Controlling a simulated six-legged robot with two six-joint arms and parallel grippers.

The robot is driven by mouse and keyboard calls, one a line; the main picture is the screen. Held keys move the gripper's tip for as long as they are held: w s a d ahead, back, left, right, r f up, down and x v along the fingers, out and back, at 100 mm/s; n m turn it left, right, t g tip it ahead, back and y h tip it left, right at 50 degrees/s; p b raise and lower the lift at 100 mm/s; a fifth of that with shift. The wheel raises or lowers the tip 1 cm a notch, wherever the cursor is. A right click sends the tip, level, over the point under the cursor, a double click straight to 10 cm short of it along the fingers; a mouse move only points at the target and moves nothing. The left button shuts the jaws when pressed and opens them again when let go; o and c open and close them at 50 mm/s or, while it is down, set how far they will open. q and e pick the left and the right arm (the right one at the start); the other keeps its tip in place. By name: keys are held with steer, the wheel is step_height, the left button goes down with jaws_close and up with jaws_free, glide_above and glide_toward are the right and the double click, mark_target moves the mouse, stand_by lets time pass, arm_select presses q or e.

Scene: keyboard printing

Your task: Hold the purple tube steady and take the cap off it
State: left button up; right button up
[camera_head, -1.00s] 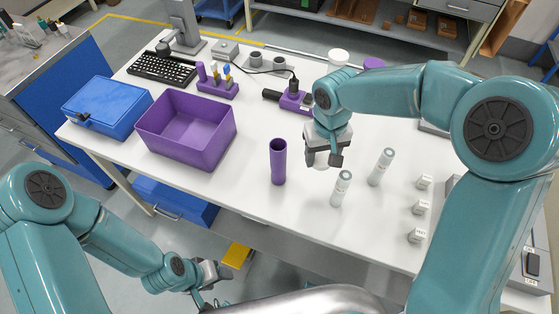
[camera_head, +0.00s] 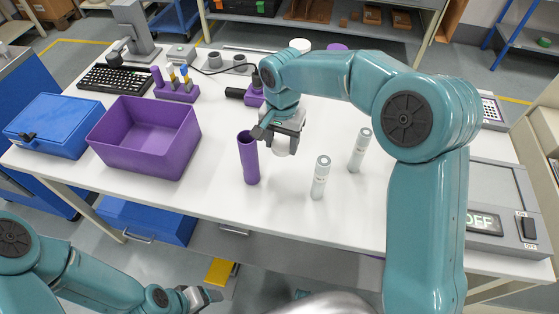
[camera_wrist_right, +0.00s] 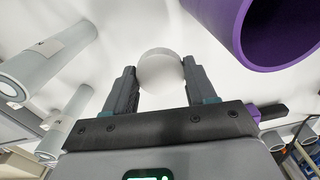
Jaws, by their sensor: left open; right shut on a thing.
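The purple tube (camera_head: 249,160) stands upright on the white table. Its top looks open and dark inside; in the right wrist view its wide mouth (camera_wrist_right: 285,30) shows at upper right. My right gripper (camera_head: 282,138) is just right of the tube, apart from it. It is shut on a white round piece (camera_wrist_right: 160,72), whose underside (camera_head: 282,147) shows below the fingers in the head view. I cannot tell for sure whether this piece is the tube's cap. My left gripper (camera_head: 203,296) is open and empty, low in front of the table, away from the tube.
Two pale labelled tubes (camera_head: 320,178) (camera_head: 360,150) stand right of the right gripper. A purple bin (camera_head: 145,135) and blue box (camera_head: 45,125) are at left. A purple rack (camera_head: 177,90) stands behind. My right arm hides part of the table's right side.

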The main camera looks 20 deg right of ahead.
mark_target(282, 145)
step_height(282, 145, down, 4)
steer(key=shift+d+f, duration=0.1)
step_height(282, 145, down, 4)
steer(key=shift+r, duration=0.25)
steer(key=shift+f, duration=0.35)
steer(key=shift+f, duration=0.1)
steer(key=o, duration=1.2)
steer(key=shift+c, duration=0.2)
